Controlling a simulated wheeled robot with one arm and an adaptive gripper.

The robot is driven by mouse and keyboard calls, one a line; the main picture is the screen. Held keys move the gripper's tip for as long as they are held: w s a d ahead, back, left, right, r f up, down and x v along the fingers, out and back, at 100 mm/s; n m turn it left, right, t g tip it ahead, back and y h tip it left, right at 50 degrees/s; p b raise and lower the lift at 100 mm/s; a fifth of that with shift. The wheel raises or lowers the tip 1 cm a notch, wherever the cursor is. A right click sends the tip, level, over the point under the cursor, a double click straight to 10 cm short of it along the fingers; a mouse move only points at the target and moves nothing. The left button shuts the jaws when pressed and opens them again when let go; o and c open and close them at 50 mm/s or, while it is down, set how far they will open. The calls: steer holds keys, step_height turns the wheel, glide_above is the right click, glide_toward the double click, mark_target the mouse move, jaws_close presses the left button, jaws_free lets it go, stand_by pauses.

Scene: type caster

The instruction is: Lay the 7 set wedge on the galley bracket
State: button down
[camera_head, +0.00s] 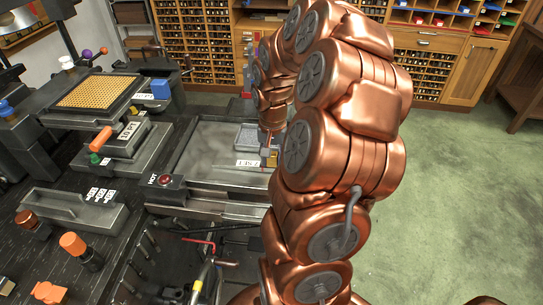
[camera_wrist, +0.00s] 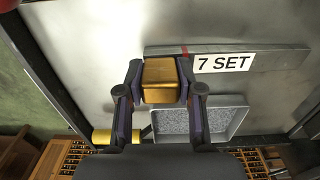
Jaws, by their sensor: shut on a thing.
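My gripper (camera_wrist: 160,88) is shut on a brass block (camera_wrist: 160,72). The block is at the left end of a grey bar with a white "7 SET" label (camera_wrist: 224,63), and I take the two together as the 7 set wedge. A red mark is on the bar beside the block. In the head view the label (camera_head: 248,162) shows over the grey metal galley area (camera_head: 200,148), with my gripper (camera_head: 269,150) at its right end, partly hidden by my arm. I cannot tell whether the wedge touches the surface below. I cannot pick out the galley bracket for sure.
A shallow speckled grey tray (camera_wrist: 205,122) lies close to the gripper, with a brass cylinder (camera_wrist: 112,136) to its left. Left in the head view are a red HOT knob (camera_head: 165,180), a labelled long box (camera_head: 72,211) and an orange-handled unit (camera_head: 120,140). Green floor (camera_head: 445,190) is clear.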

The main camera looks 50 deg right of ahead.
steer(key=shift+f, duration=0.1)
steer(key=c, duration=0.7)
jaws_free()
steer(key=shift+c, duration=0.2)
step_height(320, 180, up, 12)
steer(key=b, duration=0.3)
steer(key=s+a+n, duration=0.3)
steer(key=a+n, duration=0.2)
steer(key=a, duration=1.1)
steer(key=s+a+f+n+g, duration=0.1)
steer(key=s+a+f+n, duration=0.2)
steer(key=s+a, duration=0.3)
steer(key=s+a+f+n, duration=0.3)
steer(key=s+a, duration=0.2)
steer(key=s, duration=0.3)
steer(key=shift+s+a+f+g, duration=0.15)
steer(key=shift+a+f+g, duration=0.05)
steer(key=shift+a+g, duration=0.2)
